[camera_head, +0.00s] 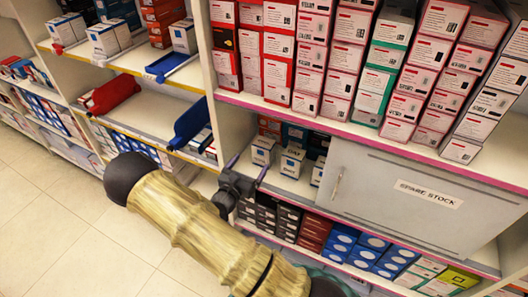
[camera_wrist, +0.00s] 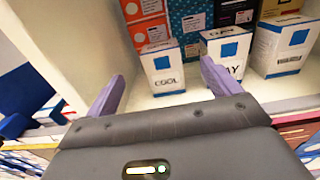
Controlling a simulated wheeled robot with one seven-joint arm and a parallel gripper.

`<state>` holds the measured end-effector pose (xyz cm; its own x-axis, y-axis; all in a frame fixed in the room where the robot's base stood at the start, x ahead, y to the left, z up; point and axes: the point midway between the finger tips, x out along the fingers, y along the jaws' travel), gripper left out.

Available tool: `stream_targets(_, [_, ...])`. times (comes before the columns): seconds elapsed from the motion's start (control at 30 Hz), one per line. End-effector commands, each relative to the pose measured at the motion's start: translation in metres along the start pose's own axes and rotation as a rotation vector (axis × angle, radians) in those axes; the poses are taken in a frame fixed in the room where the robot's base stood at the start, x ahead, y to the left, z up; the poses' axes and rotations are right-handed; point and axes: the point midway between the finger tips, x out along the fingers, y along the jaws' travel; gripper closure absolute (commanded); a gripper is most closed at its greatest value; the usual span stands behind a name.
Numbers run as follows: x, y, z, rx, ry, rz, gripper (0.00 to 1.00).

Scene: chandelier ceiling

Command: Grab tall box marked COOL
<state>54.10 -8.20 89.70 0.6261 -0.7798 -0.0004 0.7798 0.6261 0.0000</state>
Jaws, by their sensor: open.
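A white box marked COOL (camera_wrist: 167,72), with a blue square on its front, stands upright on the shelf between the spread fingers in the wrist view. In the head view, a white box (camera_head: 263,151) at the left of the cubby appears to be the same one. My gripper (camera_wrist: 163,80) is open and empty, short of the box. In the head view my gripper (camera_head: 258,178) is at the cubby's left front edge. A second white box (camera_wrist: 228,48), its label ending in AY, is partly hidden by the right finger.
Another white box (camera_wrist: 286,45) stands farther right. Orange boxes (camera_wrist: 150,32) and dark boxes stack behind. A left side wall (camera_head: 238,168) and a SPARE STOCK door (camera_head: 400,200) flank the cubby. Packed shelves lie above and below.

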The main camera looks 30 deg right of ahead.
Motion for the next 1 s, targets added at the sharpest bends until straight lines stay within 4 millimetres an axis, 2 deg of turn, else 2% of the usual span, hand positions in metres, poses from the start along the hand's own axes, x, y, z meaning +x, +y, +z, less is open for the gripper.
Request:
stream_targets(0.1, [0.023,-0.001,0.002,0.001,-0.002,-0.003,0.11])
stream_targets(0.43, [0.077,-0.001,0.001,0.0,-0.001,-0.002,0.11])
stream_targets(0.57, [0.086,0.0,0.0,-0.001,0.0,0.0,0.11])
stream_targets(0.87, [0.086,0.0,-0.001,-0.001,0.0,0.0,0.11])
stream_targets(1.0, [0.097,-0.001,-0.003,0.0,-0.001,-0.002,0.11])
